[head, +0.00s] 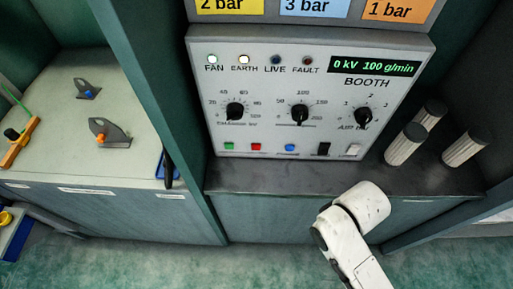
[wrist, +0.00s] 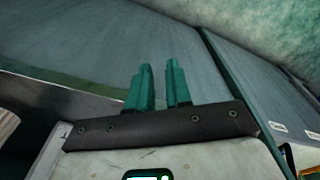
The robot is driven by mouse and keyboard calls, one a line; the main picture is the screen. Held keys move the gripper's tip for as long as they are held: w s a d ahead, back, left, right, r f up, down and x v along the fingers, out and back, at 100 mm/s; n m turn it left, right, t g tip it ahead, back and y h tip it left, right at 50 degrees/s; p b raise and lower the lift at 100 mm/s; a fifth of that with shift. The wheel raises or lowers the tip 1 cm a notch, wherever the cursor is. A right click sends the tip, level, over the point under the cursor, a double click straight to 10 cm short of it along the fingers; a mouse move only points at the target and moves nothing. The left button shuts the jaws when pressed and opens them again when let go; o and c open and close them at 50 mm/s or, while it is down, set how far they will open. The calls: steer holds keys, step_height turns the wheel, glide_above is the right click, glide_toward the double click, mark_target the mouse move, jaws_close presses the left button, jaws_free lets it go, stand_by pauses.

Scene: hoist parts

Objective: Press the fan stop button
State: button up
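The grey booth control panel (head: 310,95) stands upright on a dark ledge in the head view. Along its bottom row are a green button (head: 229,146), a red button (head: 256,147) beside it and a blue button (head: 290,148). Their small labels are too small to read. The FAN lamp (head: 212,59) at the upper left is lit white. My gripper (wrist: 160,82) shows in the wrist view with two teal fingers apart and nothing between them. In the head view my white arm is low, right of centre, below the panel; the fingers are not visible there.
Several ribbed cylinders (head: 405,145) stand on the ledge to the right. A green post (head: 150,100) divides the panel from a left bench (head: 60,110) holding small parts.

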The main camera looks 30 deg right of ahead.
jaws_close()
stand_by(1.0)
